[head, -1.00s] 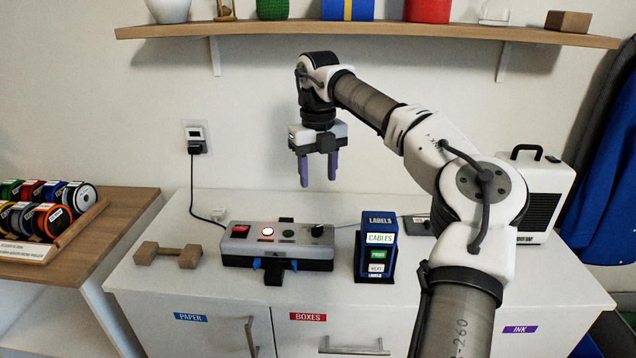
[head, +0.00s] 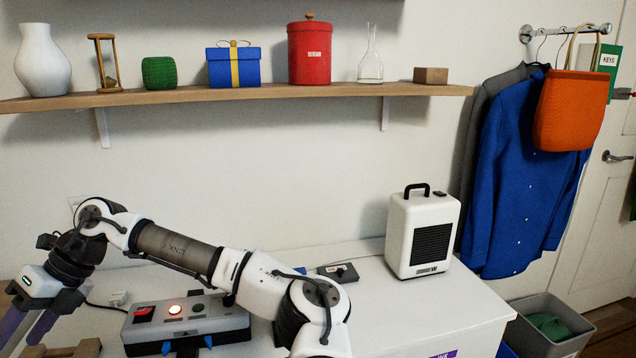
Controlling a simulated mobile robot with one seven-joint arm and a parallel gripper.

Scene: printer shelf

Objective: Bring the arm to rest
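My gripper (head: 28,328) hangs at the lower left of the head view, with its purple fingers pointing down and partly cut off by the picture edge. The two fingers stand apart and I see nothing between them. My arm reaches from the bottom middle up and over to the left, bent at the elbow, above the white cabinet (head: 420,300). The grey power box (head: 185,322) with a lit button lies just right of my gripper. A wooden block (head: 65,350) shows at the bottom edge beside the fingers.
A white heater (head: 422,235) stands on the cabinet's right part. A shelf (head: 250,94) above carries a vase (head: 42,62), a blue gift box (head: 233,66) and a red canister (head: 309,52). A blue shirt (head: 515,175) and an orange bag (head: 571,108) hang at right, above a grey bin (head: 550,328).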

